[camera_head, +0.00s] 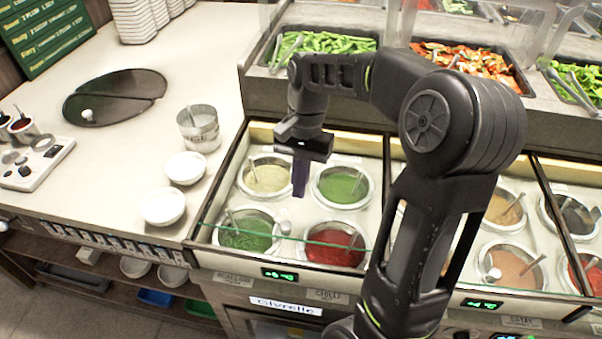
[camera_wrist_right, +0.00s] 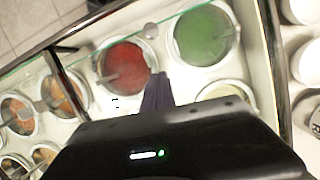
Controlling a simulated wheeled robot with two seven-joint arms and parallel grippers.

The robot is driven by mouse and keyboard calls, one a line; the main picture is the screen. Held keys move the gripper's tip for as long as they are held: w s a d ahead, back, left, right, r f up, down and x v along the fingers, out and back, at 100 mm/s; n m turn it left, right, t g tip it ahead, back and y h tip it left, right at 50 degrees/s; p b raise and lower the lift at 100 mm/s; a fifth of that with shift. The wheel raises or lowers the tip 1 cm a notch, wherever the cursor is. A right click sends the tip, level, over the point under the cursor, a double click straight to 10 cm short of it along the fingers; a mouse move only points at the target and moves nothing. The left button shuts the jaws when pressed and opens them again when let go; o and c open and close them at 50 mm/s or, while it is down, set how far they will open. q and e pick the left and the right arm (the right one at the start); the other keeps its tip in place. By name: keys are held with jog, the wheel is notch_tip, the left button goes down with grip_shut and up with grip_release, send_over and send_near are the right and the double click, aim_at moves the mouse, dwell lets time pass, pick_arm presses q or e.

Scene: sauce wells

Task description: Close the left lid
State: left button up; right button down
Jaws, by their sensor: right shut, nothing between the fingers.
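The left bay of sauce wells holds a pale sauce (camera_head: 268,177), a light green one (camera_head: 343,187), a dark green one (camera_head: 245,238) and a red one (camera_head: 335,249). A clear glass pane with a green edge (camera_head: 300,239) crosses the front of this bay; I take it for the left lid. Its edge also shows in the right wrist view (camera_wrist_right: 120,31). Its full outline is hard to see. My right gripper (camera_head: 299,193) is shut and empty, pointing down between the two back wells. Its fingers also show in the right wrist view (camera_wrist_right: 157,85). My left gripper is out of view.
A raised shelf of food trays (camera_head: 322,43) runs behind the wells. White bowls (camera_head: 185,168) and a metal tin (camera_head: 199,128) stand left of the bay. My right arm hides part of the middle bay. A dark round cover (camera_head: 145,84) lies on the left counter.

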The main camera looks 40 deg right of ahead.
aim_at(287, 230)
jog(key=x, duration=0.2)
jog(key=shift+s+a+f, duration=0.25)
jog(key=shift+a+f, duration=0.05)
jog(key=shift+a, duration=0.05)
jog(key=shift+s+a+r+p, duration=0.1)
jog(key=shift+s+a+p, duration=0.2)
jog(key=shift+a, duration=0.2)
jog(key=shift+s+a+r+p, duration=0.1)
jog(key=shift+s+a+p, duration=0.15)
jog(key=shift+a, duration=0.3)
jog(key=shift+s+a+f, duration=0.1)
jog(key=shift+s+a, duration=0.2)
jog(key=shift+a, duration=0.1)
jog(key=s+a, duration=0.1)
jog(key=a, duration=0.1)
jog(key=s+a, duration=0.1)
jog(key=s, duration=0.1)
jog(key=shift+a, duration=0.4)
jog(key=shift+s+a, duration=0.15)
jog(key=v, duration=0.8)
